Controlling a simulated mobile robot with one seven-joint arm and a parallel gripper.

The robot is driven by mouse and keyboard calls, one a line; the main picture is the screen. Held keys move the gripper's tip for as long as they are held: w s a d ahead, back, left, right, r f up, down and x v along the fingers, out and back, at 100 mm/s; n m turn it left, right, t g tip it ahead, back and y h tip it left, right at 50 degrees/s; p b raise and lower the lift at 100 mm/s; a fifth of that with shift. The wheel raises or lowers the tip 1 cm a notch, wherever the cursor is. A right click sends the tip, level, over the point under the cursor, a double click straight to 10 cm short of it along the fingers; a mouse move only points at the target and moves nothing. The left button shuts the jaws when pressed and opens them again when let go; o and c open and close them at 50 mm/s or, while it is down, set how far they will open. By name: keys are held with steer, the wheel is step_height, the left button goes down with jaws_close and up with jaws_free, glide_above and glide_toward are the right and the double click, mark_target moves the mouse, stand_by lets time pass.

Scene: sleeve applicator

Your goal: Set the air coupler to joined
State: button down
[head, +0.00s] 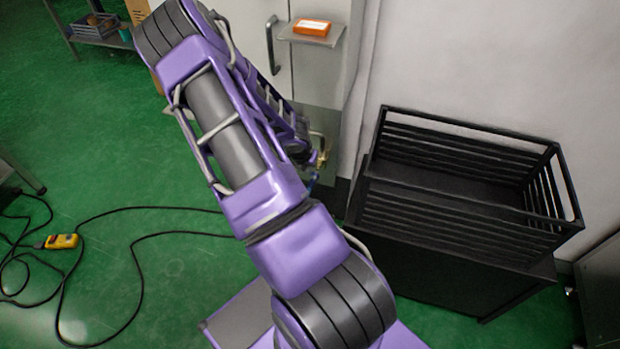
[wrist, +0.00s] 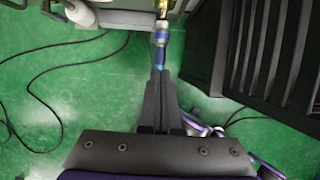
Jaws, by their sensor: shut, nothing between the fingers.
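The air coupler (wrist: 160,38) shows at the top middle of the wrist view, a grey metal collar with a brass fitting above it and a blue hose (wrist: 159,58) below it. My gripper (wrist: 158,76) is shut with its black fingers together. Its tips point at the coupler and overlap the lower hose in the picture; I cannot tell if they touch. In the head view the brass fitting (head: 322,156) and a bit of blue hose (head: 312,184) show just past the end of my arm, which hides the gripper. Whether the coupler halves are joined is too small to tell.
A black slatted crate (head: 450,240) stands right of the coupler on a dark base. A small shelf (head: 318,40) with an orange box (head: 312,27) is on the pale cabinet behind. Black cables and a yellow device (head: 62,241) lie on the green floor at left.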

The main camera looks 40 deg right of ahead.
mark_target(314, 173)
steer(key=b+x, duration=0.2)
steer(key=x, duration=0.8)
steer(key=shift+w+d+r, duration=0.1)
steer(key=shift+w+d, duration=0.15)
steer(key=shift+d, duration=0.1)
steer(key=shift+w+d+p, duration=0.3)
steer(key=shift+w+d, duration=0.05)
steer(key=shift+d, duration=0.4)
steer(key=shift+w+d+p, duration=0.3)
steer(key=shift+w+d, duration=0.1)
steer(key=shift+d, duration=0.35)
